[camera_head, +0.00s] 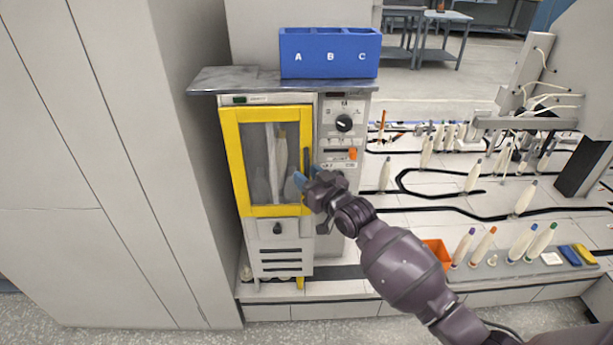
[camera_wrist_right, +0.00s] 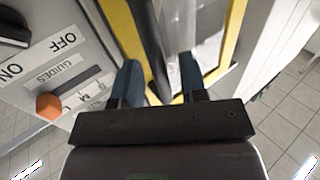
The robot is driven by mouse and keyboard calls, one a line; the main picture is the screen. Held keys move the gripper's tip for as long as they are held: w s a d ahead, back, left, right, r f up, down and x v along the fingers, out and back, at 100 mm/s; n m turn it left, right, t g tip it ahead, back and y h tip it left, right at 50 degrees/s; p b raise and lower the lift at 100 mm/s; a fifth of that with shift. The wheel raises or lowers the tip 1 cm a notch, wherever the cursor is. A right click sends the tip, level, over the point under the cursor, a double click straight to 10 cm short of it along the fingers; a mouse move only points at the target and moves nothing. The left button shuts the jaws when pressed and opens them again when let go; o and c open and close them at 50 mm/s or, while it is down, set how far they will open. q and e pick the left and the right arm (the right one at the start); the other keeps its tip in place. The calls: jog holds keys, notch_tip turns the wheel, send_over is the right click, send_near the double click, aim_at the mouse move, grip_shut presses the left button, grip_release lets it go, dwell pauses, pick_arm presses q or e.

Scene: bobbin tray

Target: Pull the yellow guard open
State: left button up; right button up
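The yellow guard (camera_head: 232,165) is a yellow-framed door with a see-through window on the front of the grey machine; it looks shut. A dark upright handle (camera_head: 307,160) sits on its right side. Pale bobbins show dimly behind the window. My right gripper (camera_head: 300,179) is at the handle's lower part, its blue fingertips in front of the frame. In the right wrist view the fingers (camera_wrist_right: 160,80) are apart, with the dark handle (camera_wrist_right: 148,40) running between them, closer to the left finger; I cannot tell whether it touches. My left gripper is not in view.
The control panel with an orange knob (camera_wrist_right: 49,105) is close beside the right gripper. A blue A-B-C bin (camera_head: 330,70) stands on the machine's top. A tall grey cabinet (camera_head: 100,170) stands to the left. Bobbins and an orange box (camera_head: 437,252) are to the right.

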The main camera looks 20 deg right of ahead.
jog(key=shift+w+a, duration=0.1)
jog(key=shift+w, duration=0.2)
grip_shut()
jog(key=shift+s+a, duration=0.1)
dwell(0.4)
